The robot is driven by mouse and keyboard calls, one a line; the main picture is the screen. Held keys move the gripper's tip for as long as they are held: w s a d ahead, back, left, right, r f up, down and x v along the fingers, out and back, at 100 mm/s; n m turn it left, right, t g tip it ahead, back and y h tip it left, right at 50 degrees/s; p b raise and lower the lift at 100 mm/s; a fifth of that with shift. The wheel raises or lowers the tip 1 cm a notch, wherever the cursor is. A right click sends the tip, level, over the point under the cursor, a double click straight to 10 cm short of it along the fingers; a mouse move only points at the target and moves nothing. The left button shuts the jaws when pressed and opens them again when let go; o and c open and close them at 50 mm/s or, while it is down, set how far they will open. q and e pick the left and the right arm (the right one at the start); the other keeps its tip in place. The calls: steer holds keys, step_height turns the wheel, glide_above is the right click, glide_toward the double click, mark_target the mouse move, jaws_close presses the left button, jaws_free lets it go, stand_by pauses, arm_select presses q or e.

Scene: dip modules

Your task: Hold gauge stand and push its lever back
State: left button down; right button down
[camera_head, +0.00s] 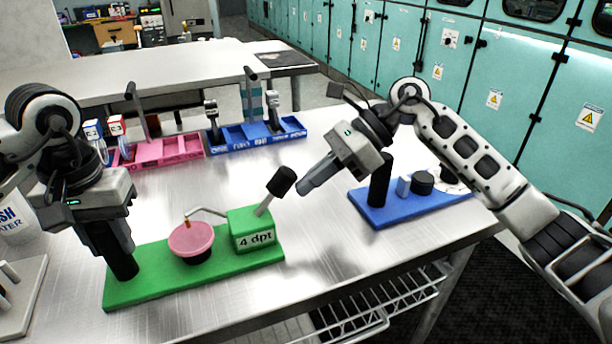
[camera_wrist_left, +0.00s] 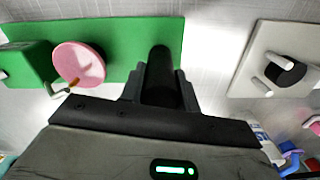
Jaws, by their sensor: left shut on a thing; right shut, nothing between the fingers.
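The gauge stand is a green base (camera_head: 150,284) with a green block marked "4 dpt", a pink dish (camera_head: 191,240) with a bent metal arm above it, and a lever (camera_head: 281,182) with a black knob. The lever leans up to the right. My left gripper (camera_head: 122,262) is shut on the black post at the base's left end; the post (camera_wrist_left: 160,72) also shows between the fingers in the left wrist view. My right gripper (camera_head: 304,189) is shut and empty, just right of the lever knob, with a small apparent gap.
A blue stand (camera_head: 385,212) with a black post sits at the right under my right arm. Pink (camera_head: 170,150) and blue (camera_head: 255,135) trays stand behind. A grey-white stand (camera_wrist_left: 248,75) lies beside the green base. Bare table lies between the green and blue stands.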

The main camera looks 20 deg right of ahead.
steer(key=shift+r, duration=0.1)
steer(key=shift+a+r+h, duration=0.2)
steer(key=shift+r+h, duration=0.05)
steer(key=shift+h, duration=0.15)
